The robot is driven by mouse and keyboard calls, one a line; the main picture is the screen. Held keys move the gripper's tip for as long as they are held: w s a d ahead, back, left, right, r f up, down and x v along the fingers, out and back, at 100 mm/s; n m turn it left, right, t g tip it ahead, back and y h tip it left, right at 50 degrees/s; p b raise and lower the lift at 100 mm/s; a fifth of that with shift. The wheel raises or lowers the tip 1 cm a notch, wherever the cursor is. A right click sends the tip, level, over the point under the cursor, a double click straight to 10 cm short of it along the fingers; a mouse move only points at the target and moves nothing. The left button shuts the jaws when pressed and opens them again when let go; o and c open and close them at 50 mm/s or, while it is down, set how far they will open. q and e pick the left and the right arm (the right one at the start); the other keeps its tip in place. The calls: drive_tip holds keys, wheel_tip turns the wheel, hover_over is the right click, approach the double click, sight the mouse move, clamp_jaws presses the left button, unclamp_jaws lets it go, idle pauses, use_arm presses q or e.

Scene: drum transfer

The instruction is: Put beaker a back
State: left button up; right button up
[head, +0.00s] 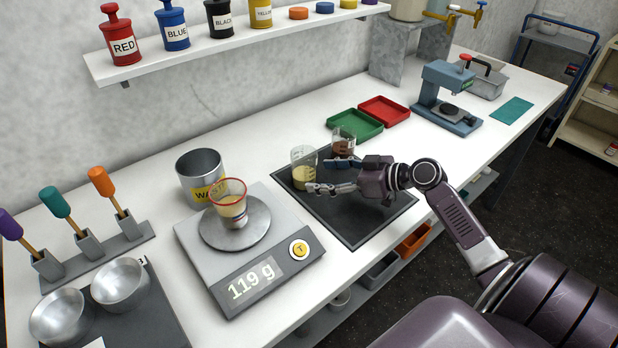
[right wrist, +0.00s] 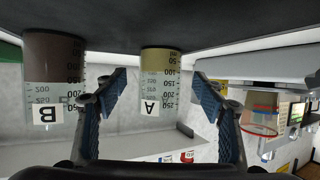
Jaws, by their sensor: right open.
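Beaker A (head: 304,168), a clear beaker with pale yellow contents, stands upright on the left back part of the dark mat (head: 368,217). Beaker B (head: 343,142), with dark brown contents, stands behind it to the right. My right gripper (head: 328,176) is open and low over the mat, its fingers pointing toward beaker A. In the right wrist view, which is upside down, beaker A (right wrist: 160,85) with its letter label appears centred between the open fingers, with a gap on each side. Beaker B (right wrist: 54,85) is outside the fingers. My left gripper is not in view.
A scale (head: 270,268) reading 119 g bears a red-rimmed cup (head: 232,204) with yellowish contents. A metal waste can (head: 199,163) stands behind it. Green (head: 356,126) and red (head: 384,112) trays lie behind the mat. The mat's front part is clear.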

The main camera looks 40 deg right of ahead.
drive_tip(key=v, duration=0.5)
drive_tip(key=shift+s+d+r+b, duration=0.15)
drive_tip(key=shift+s+r+b, duration=0.15)
drive_tip(key=shift+b, duration=0.1)
